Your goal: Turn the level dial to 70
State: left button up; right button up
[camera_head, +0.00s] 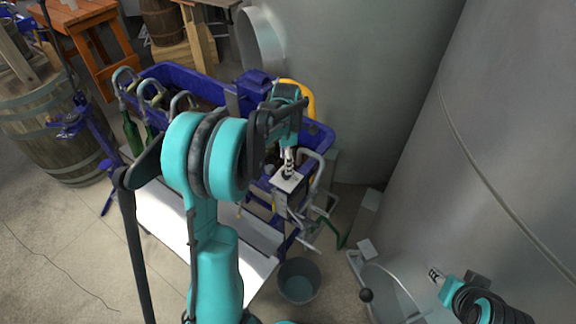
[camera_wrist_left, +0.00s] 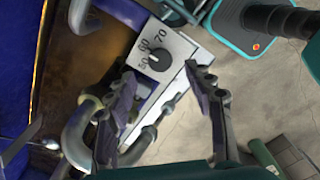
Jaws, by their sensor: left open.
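The level dial is a round black knob (camera_wrist_left: 159,60) on a pale grey panel (camera_wrist_left: 180,45). The numbers 50, 60 and 70 are printed around it. Which number its pointer meets is too small to tell. In the head view the panel (camera_head: 288,184) sits at the right end of the blue filling machine. My left gripper (camera_wrist_left: 166,80) is open and empty over the panel, one finger on each side of it in the picture, with the knob just beyond the fingertips. In the head view my left gripper (camera_head: 288,160) hangs above the panel. My right gripper (camera_head: 436,275) is at lower right, far from the dial.
The blue trough (camera_head: 185,75) with bent filling spouts and green bottles (camera_head: 131,132) lies to the left. Curved grey pipes (camera_head: 317,172) stand close beside the panel. A bucket (camera_head: 299,281) is on the floor. Large steel tanks (camera_head: 370,60) fill the right side.

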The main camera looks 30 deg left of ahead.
pick_arm(q)
notch_tip(320, 180, down, 5)
jog(key=shift+f+b, duration=0.2)
jog(key=shift+b, duration=0.1)
jog(key=c, duration=1.2)
